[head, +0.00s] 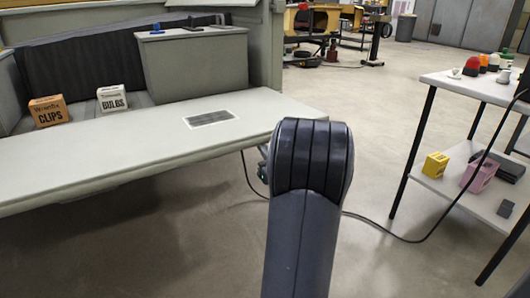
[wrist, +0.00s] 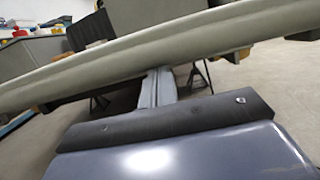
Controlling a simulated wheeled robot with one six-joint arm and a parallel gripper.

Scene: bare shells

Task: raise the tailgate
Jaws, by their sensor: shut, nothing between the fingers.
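The tailgate (head: 120,140) is a long pale grey panel. It lies lowered and about level at the back of the vehicle bed in the head view, with a vented plate near its right end. In the wrist view its rounded edge (wrist: 130,58) crosses the picture at a slant. My gripper (wrist: 157,76) is shut and empty, its fingertips at the lower side of that edge. I cannot tell whether they touch it. In the head view my arm hides most of the gripper, beside the tailgate's right end.
A clips box (head: 48,112) and a bulbs box (head: 112,98) stand in the bed beside a grey chest (head: 195,62). A white two-level table (head: 470,88) with small items stands at right. A dark cable (head: 385,232) lies on the floor. Floor between tailgate and table is mostly clear.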

